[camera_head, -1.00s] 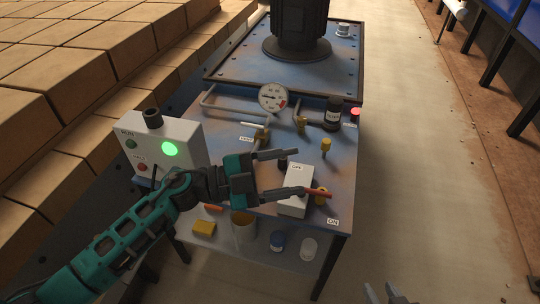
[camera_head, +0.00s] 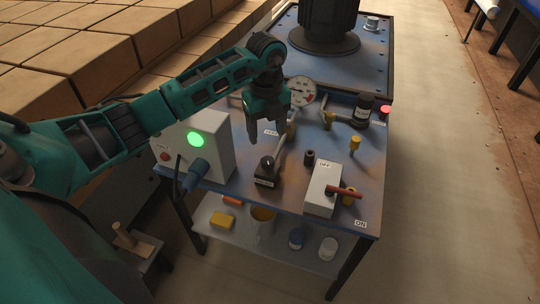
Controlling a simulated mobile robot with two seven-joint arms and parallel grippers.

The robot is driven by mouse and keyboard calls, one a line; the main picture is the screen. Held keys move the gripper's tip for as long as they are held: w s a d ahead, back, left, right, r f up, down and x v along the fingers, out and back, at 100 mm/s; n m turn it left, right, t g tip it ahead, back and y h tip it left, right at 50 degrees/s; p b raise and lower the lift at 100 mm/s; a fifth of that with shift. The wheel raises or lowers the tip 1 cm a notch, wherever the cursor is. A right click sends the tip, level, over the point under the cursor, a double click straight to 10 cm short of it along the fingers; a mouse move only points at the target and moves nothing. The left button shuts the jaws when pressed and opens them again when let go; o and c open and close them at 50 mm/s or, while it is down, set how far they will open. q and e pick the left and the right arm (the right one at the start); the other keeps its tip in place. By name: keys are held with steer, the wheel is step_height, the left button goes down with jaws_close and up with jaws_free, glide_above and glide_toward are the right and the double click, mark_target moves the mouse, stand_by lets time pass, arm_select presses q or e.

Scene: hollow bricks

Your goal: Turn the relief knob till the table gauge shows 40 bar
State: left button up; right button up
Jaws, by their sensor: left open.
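The table gauge (camera_head: 301,91) is a round white dial with a red mark, on pipework at the back of the table; my left arm partly covers its left side. I cannot read its value. Yellow knobs stand at the table's right (camera_head: 354,143) and near the gauge (camera_head: 329,120); a small black knob (camera_head: 310,157) stands in the middle. I cannot tell which is the relief knob. My left gripper (camera_head: 267,138) points down, open and seemingly empty, left of and in front of the gauge. My right gripper is out of view.
A black block with a metal lever (camera_head: 266,173) stands just below my left gripper. A white box with a red lever (camera_head: 324,188) is at the front right. A control box with a lit green light (camera_head: 196,139) is at the left.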

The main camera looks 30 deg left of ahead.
mark_target(267, 159)
arm_select(q)
step_height(267, 159, down, 8)
steer(key=shift+f+b, duration=0.1)
steer(key=shift+b, duration=0.4)
steer(key=shift+f, duration=0.65)
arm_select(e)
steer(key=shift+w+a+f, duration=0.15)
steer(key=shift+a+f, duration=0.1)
arm_select(q)
steer(key=shift+c, duration=0.3)
steer(key=c, duration=1)
